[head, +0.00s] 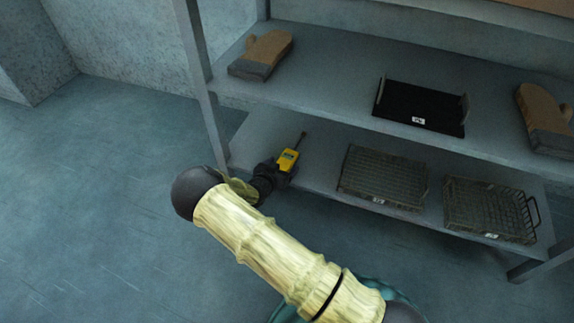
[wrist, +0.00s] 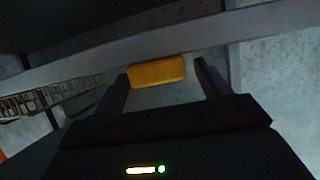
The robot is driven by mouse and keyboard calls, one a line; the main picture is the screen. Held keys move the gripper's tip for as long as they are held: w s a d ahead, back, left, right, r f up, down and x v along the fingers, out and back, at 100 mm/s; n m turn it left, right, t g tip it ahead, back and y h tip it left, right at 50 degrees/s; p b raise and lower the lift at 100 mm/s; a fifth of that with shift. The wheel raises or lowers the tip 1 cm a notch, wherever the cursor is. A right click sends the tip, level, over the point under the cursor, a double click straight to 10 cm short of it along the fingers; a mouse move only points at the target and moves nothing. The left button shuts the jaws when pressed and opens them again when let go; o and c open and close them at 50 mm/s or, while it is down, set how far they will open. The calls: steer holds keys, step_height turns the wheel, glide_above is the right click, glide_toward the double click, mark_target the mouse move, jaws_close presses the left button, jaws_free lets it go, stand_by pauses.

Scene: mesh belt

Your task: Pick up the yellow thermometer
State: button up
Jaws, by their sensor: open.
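The yellow thermometer (head: 289,159) lies on the lower shelf near its left end, with a dark probe pointing to the back. In the wrist view its yellow end (wrist: 157,72) shows between and just beyond my fingers. My gripper (head: 276,170) is at the near end of the thermometer, low over the lower shelf. In the wrist view my gripper (wrist: 160,80) is open, with one finger on each side of the yellow body. I cannot tell whether a finger touches it. My gripper hides part of the thermometer's near end in the head view.
The lower shelf (head: 319,175) also holds two wire baskets, one (head: 382,178) in the middle and one (head: 490,211) at right. The upper shelf (head: 330,80) above carries a black tray (head: 420,107) and two oven mitts (head: 261,55). A shelf post (head: 205,85) stands left.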

steer(key=shift+w+d+f, duration=0.25)
steer(key=shift+w+f, duration=0.05)
steer(key=shift+w, duration=0.2)
steer(key=shift+r, duration=0.1)
steer(key=c, duration=1.1)
steer(key=shift+c, duration=0.2)
step_height(320, 180, up, 10)
steer(key=p, duration=0.6)
steer(key=shift+d, duration=0.1)
